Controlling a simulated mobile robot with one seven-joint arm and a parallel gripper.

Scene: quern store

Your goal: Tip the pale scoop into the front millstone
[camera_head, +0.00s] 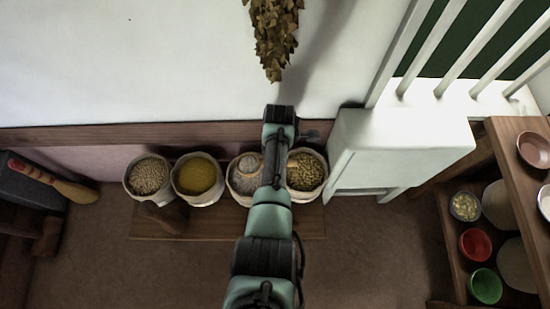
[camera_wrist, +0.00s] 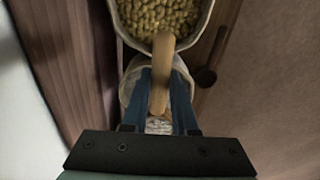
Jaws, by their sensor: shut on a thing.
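My gripper (camera_wrist: 160,76) is shut on a light wooden handle (camera_wrist: 161,55), which lies between its two blue-green fingers in the wrist view. In the head view my arm covers most of the gripper, and the handle end (camera_head: 293,162) shows just right of it. A pale rounded form (camera_head: 250,165), which looks like the scoop's bowl, shows left of the arm over the third sack (camera_head: 236,190). I cannot tell whether the scoop touches the grain or what it holds. I cannot make out a millstone in either view.
A sack of greenish pellets (camera_head: 308,175) stands right of the arm. Sacks of yellow grain (camera_head: 197,175) and beige grain (camera_head: 149,177) stand left. The front floor (camera_head: 130,270) is clear.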

